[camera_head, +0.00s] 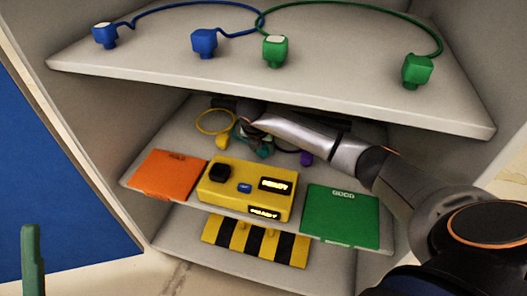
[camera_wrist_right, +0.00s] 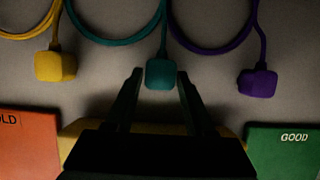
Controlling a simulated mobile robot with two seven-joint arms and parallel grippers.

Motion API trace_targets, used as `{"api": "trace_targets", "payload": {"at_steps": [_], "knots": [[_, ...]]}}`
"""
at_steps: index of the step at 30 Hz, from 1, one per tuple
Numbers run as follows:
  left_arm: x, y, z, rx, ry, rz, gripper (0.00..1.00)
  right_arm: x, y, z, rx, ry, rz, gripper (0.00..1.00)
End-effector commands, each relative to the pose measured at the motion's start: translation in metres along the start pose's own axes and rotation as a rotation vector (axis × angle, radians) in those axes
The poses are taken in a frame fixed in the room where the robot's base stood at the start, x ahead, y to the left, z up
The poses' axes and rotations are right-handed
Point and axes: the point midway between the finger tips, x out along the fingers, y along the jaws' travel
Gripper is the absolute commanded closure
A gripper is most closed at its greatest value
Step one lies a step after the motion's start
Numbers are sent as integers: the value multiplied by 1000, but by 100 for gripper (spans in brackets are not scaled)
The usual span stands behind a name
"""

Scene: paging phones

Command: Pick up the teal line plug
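The teal line plug (camera_wrist_right: 160,74) lies on the middle shelf, its teal cord looping up behind it in the right wrist view. In the head view the teal plug (camera_head: 264,153) shows partly, below my right gripper (camera_head: 244,118). In the right wrist view my right gripper (camera_wrist_right: 159,76) is open, with one fingertip on each side of the teal plug. Narrow gaps show between the fingers and the plug. At the lower left of the head view, a dark green upright piece looks like a finger of my left gripper (camera_head: 32,258); its opening is not visible.
A yellow plug (camera_wrist_right: 55,66) and a purple plug (camera_wrist_right: 257,83) lie on either side. In front are an orange pad (camera_head: 166,175), a yellow READY box (camera_head: 245,189) and a green GOOD pad (camera_head: 341,217). The upper shelf (camera_head: 330,95), holding blue and green plugs, overhangs my right arm.

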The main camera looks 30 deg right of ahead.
Motion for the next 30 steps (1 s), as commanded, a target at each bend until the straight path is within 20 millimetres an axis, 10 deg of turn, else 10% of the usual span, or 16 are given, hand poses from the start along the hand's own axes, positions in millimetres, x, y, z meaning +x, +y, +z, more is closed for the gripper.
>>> {"api": "trace_targets", "payload": {"at_steps": [14,30], "knots": [[0,0,0,-1,0,-1,50,0,0,0,0,0,0,100],[2,-1,-2,-3,0,-3,50,-4,-2,6,1,-1,0,100]]}}
